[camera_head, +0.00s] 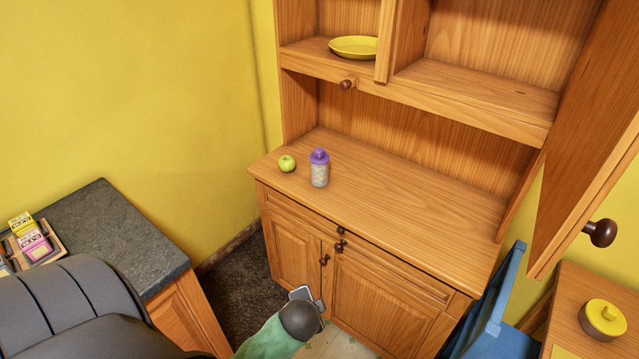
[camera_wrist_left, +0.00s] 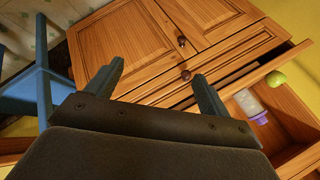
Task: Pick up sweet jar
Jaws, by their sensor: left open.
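The sweet jar (camera_head: 319,172) has a clear, pale body and a purple lid. It stands upright on the wooden hutch's counter (camera_head: 400,205), next to a green apple (camera_head: 286,163). In the left wrist view the jar (camera_wrist_left: 248,103) shows at the right, turned by the camera's tilt. My left gripper (camera_wrist_left: 157,86) is open and empty, its two fingers pointing towards the cabinet front. In the head view its end (camera_head: 304,293) shows small at the bottom, in front of and below the counter, well apart from the jar. My right gripper is not in view.
A yellow plate (camera_head: 352,46) lies on the shelf above. An open hutch door (camera_head: 590,130) hangs at the right. A blue chair (camera_head: 492,310) and a side table with a yellow-lidded pot (camera_head: 602,322) stand at lower right. A dark countertop (camera_head: 110,235) is at left. The counter's right part is clear.

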